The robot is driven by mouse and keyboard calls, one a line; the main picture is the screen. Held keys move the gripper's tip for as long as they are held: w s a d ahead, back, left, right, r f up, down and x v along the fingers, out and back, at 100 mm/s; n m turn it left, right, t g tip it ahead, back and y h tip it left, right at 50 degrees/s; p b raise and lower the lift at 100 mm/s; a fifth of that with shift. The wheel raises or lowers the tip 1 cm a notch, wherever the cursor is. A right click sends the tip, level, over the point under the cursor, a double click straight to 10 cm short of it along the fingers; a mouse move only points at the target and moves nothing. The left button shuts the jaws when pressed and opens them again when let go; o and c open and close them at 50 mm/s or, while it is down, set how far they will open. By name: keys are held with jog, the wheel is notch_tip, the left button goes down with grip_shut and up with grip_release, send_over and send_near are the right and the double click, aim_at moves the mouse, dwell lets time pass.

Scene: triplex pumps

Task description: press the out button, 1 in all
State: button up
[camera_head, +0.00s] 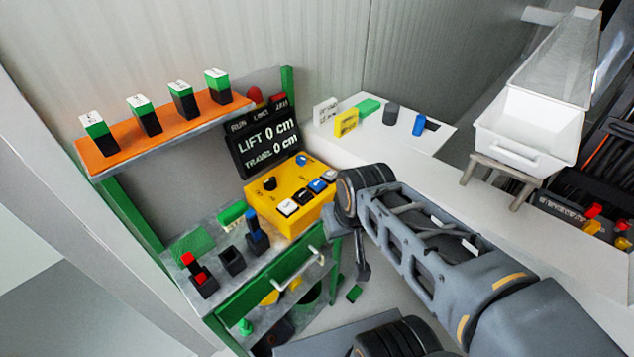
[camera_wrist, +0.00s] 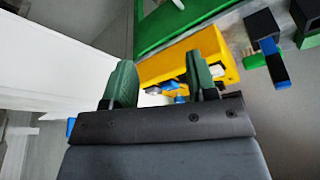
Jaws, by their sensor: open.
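The yellow control box (camera_head: 265,208) sits on the bench top in the head view. Its top carries a black knob (camera_head: 270,183), a blue button (camera_head: 301,160) behind, and a row of white, black, blue and pale buttons along its front right. Any lettering on them is too small to read, so I cannot tell which is the out button. My gripper (camera_wrist: 160,62) is open and empty in the wrist view, its green fingers apart. The yellow box (camera_wrist: 165,64) shows beyond and between the fingers, not touching as far as I can see. My wrist stands close to the box's right side.
A black display (camera_head: 268,140) reading LIFT 0 cm and TRAVEL 0 cm stands behind the box. An orange shelf (camera_head: 160,150) carries several green-topped blocks. Black holders with red and blue pieces stand left of the box. A white counter (camera_head: 400,152) lies to the right.

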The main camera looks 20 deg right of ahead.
grip_shut()
dwell(1.5)
